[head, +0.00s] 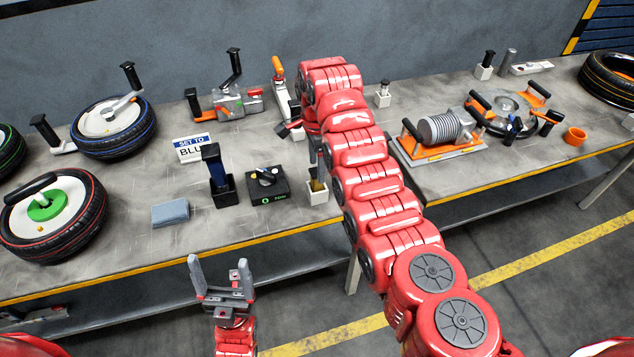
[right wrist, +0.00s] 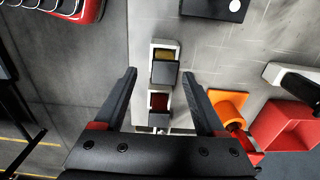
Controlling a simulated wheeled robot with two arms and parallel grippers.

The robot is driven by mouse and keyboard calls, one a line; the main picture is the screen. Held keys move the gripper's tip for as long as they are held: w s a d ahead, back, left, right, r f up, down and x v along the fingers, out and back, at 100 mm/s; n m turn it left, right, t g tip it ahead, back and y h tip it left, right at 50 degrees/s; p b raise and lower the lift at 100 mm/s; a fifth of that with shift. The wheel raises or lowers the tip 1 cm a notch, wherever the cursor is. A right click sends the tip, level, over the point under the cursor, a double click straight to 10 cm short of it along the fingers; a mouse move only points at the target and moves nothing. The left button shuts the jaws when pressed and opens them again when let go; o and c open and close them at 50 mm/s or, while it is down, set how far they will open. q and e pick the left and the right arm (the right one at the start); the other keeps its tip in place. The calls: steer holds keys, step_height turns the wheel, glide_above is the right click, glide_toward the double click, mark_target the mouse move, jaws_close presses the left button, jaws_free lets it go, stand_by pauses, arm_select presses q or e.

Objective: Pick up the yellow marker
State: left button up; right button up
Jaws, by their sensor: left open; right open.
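The yellow marker (head: 317,185) stands in a small white holder, with a dark upper part, near the table's front edge in the head view. It also shows in the right wrist view (right wrist: 166,54), just beyond my fingertips. My right gripper (right wrist: 157,74) is open and empty above the table. A similar holder with a red marker (right wrist: 159,101) lies between its fingers in that view. In the head view my right gripper is largely hidden by my own arm. My left gripper (head: 222,272) is open and empty, in front of the table edge and pointing up.
A black box (head: 268,185) and a black stand (head: 217,180) are left of the yellow marker. An orange cup-like piece (right wrist: 228,103) and a red bin (right wrist: 288,130) are right of my right fingers. Wheels (head: 50,215) fill the table's left end.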

mark_target(317, 184)
steer(key=shift+f, duration=0.35)
steer(key=shift+f+p, duration=0.3)
steer(key=shift+p, duration=0.2)
steer(key=shift+w+f+p, duration=0.25)
steer(key=shift+f+p, duration=0.25)
steer(key=shift+f, duration=0.3)
steer(key=shift+w+f, duration=0.1)
steer(key=shift+f, duration=1.45)
jaws_close()
steer(key=shift+r, duration=0.15)
